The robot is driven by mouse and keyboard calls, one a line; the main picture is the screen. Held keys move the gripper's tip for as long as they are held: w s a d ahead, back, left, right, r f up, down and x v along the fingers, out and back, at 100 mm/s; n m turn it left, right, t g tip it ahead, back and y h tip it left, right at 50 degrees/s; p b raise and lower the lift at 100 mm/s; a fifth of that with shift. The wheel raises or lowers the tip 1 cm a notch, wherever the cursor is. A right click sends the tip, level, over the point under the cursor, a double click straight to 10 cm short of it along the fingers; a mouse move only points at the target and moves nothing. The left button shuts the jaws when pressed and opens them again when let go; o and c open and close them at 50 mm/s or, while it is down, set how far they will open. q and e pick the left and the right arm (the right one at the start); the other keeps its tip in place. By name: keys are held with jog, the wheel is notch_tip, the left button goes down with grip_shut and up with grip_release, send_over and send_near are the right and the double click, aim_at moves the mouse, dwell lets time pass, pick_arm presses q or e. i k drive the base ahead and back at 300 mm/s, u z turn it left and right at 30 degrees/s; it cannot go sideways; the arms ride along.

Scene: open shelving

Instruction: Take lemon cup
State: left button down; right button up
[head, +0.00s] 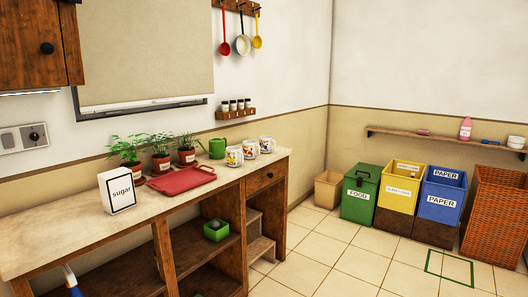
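Three white patterned mugs stand upright in a row near the right end of the wooden counter (70,225). The nearest mug (234,156) has an orange and yellow print. The middle mug (250,149) and the far right mug (266,144) have small coloured prints. The prints are too small to tell which one shows lemons. Neither of my grippers is in view.
A red tray (182,181), a white sugar box (117,191), potted plants (160,163) and a green pot (217,148) share the counter. A green box (216,230) sits on a shelf below. Bins (398,188) line the back wall. The tiled floor (340,252) is open.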

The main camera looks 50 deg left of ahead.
aim_at(233, 153)
jog(key=u, duration=0.4)
jog(key=i, duration=1.85)
jog(key=u, duration=0.95)
